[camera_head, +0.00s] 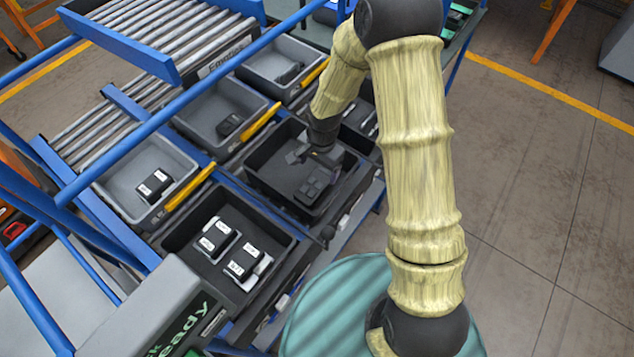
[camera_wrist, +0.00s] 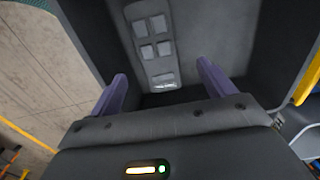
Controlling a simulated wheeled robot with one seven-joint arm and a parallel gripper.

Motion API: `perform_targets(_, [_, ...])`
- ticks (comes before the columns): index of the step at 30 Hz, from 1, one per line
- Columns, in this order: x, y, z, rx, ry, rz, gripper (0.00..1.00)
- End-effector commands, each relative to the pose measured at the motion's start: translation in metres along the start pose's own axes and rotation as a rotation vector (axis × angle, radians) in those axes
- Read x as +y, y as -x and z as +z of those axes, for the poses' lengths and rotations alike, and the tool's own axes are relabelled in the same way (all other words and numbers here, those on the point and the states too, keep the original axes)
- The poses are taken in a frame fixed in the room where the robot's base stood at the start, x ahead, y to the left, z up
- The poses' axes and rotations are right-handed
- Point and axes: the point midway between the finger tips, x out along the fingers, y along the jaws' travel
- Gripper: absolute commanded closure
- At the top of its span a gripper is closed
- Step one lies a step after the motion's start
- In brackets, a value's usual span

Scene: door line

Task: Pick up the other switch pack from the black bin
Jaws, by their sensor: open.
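A dark switch pack (camera_head: 318,185) with several raised square buttons lies in the black bin (camera_head: 267,170) in the middle of the head view. My gripper (camera_head: 310,155) reaches down into this bin, just behind the pack. In the wrist view, the open gripper (camera_wrist: 161,70) has its two purple fingers apart, with the switch pack (camera_wrist: 153,40) in line with the gap between them. The pack appears beyond the fingertips, and nothing is held. A pale label shows at its near end. Whether the fingers touch the bin floor cannot be told.
A dark front bin (camera_head: 190,257) holds two black packs with white labels (camera_head: 247,262). Grey bins (camera_head: 120,185) with dark items stand to the left and behind. Yellow bars (camera_head: 190,187) and a blue frame rail (camera_head: 150,125) run close by. Open floor lies right.

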Motion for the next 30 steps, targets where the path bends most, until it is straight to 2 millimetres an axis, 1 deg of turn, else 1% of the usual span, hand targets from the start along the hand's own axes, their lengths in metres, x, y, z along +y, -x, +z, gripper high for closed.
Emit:
perform_targets(1, [0.0, -0.008, 0.001, -0.002, 0.0, 0.002, 0.18])
perform_targets(3, [0.0, -0.015, 0.0, -0.001, 0.001, 0.002, 0.18])
perform_targets(6, [0.0, -0.021, 0.0, 0.0, -0.001, 0.0, 0.18])
perform_targets(16, [0.0, -0.023, 0.0, 0.0, -0.001, 0.0, 0.18])
perform_targets(19, [0.001, -0.028, 0.001, 0.0, 0.001, 0.002, 0.18])
perform_targets(30, [0.003, -0.07, 0.004, 0.0, 0.002, 0.001, 0.18])
